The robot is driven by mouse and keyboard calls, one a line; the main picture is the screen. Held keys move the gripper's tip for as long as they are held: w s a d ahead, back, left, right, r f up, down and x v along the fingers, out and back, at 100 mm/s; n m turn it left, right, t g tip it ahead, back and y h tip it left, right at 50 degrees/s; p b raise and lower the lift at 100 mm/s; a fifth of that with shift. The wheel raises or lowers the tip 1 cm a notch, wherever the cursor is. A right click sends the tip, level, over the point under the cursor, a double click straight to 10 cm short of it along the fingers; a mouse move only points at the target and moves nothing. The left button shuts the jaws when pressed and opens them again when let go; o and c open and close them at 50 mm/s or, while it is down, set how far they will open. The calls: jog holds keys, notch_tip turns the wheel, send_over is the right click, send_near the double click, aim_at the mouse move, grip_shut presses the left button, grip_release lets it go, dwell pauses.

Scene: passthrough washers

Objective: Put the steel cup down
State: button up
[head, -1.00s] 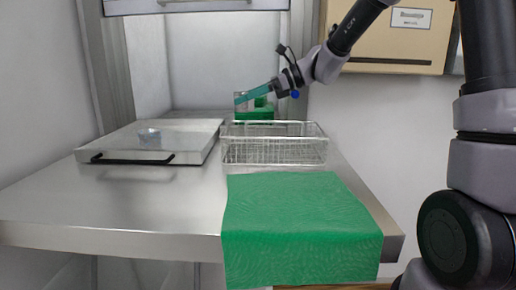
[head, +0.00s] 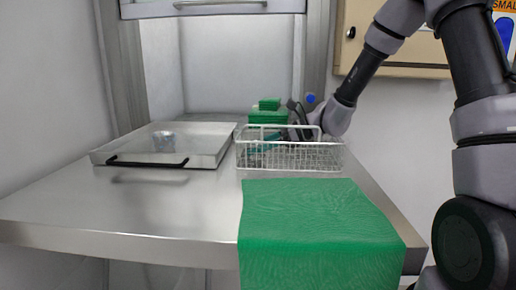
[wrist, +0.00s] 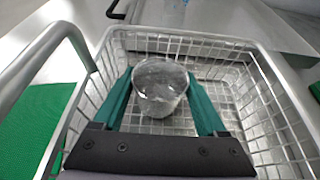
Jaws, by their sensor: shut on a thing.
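My gripper (wrist: 160,80), with teal fingers, is shut on a steel cup (wrist: 159,92), one finger on each side. The cup is inside the wire basket (wrist: 262,80), near its middle, with its round face towards the wrist camera. Whether it touches the mesh floor I cannot tell. In the head view my gripper (head: 268,140) reaches down into the wire basket (head: 290,160) from the right, and the held cup is hard to make out behind the wires.
A green cloth (head: 315,220) hangs over the counter's front edge. Green boxes (head: 266,117) stand behind the basket. The counter's front left (head: 130,210) is clear.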

jog(key=shift+f, duration=0.2)
jog(key=o, duration=1.3)
jog(key=v, duration=0.7)
jog(key=shift+d+r, duration=0.15)
jog(key=shift+d, duration=0.05)
